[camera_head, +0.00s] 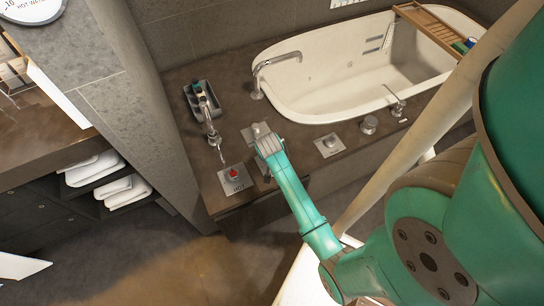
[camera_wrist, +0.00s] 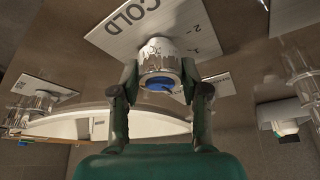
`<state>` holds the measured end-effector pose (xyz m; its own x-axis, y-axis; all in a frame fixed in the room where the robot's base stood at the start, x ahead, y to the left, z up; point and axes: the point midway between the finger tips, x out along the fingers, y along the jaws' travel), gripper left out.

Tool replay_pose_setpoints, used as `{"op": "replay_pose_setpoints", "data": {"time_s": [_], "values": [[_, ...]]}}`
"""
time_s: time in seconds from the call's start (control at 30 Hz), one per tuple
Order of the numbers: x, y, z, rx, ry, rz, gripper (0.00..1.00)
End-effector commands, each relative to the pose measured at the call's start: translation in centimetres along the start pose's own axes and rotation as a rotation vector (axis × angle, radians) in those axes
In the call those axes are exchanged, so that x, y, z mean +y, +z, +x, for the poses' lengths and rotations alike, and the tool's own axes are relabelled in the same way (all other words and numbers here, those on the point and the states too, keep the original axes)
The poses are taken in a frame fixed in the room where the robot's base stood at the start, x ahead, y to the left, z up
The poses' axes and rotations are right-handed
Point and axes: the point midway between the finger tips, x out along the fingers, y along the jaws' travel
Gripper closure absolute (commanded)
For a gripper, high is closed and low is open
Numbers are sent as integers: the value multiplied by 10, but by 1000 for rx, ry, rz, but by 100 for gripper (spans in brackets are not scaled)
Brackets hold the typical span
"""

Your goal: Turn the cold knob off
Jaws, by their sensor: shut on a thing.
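The cold knob (camera_wrist: 158,62) is a silver cylinder with a blue cap, set on a white plate marked COLD (camera_wrist: 112,30) in the wrist view. My gripper (camera_wrist: 160,85) has one finger on each side of the knob and is shut on it. In the head view my gripper (camera_head: 266,142) reaches down onto the counter and covers most of this knob.
A hot knob with a red top (camera_head: 233,174) sits near the counter's front-left edge. Another plate with a knob (camera_head: 329,144) lies to the right of my gripper.

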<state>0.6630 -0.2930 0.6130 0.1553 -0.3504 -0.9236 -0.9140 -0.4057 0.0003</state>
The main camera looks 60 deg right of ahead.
Motion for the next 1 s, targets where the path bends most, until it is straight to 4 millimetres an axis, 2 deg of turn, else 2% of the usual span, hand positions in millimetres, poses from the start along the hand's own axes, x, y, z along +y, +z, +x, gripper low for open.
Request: {"op": "replay_pose_setpoints", "data": {"time_s": [0.53,0.57,0.63,0.67,1.0], "values": [[0,0,0,-1,9,24,90],[0,0,0,-1,9,24,50],[0,0,0,-1,9,24,33],[0,0,0,-1,9,24,30],[0,0,-2,0,9,23,30]]}}
